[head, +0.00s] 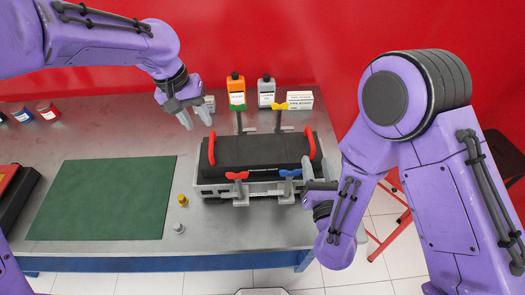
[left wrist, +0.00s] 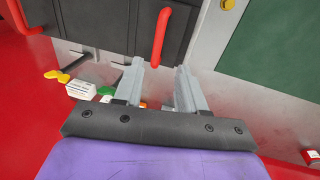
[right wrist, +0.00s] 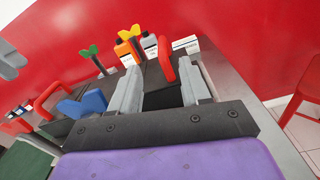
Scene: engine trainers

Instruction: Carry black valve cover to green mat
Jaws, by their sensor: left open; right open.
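The black valve cover (head: 262,152) sits on the grey engine block (head: 265,188) right of the table's middle, with a red handle at each end. The green mat (head: 105,198) lies flat and empty at the left. My left gripper (head: 195,118) is open and empty, above and behind the cover's left end; its view shows the left red handle (left wrist: 161,38) beyond the fingers. My right gripper (head: 318,177) is open and empty beside the cover's right end; in its view the right red handle (right wrist: 168,60) appears between the fingertips. Contact cannot be told.
Red and blue wing clamps (head: 237,176) stand at the engine's front, green and yellow ones (head: 238,108) behind. Orange and grey bottles (head: 236,88) and a white box (head: 299,100) stand at the back. A yellow cap (head: 183,200) and a silver one lie between mat and engine.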

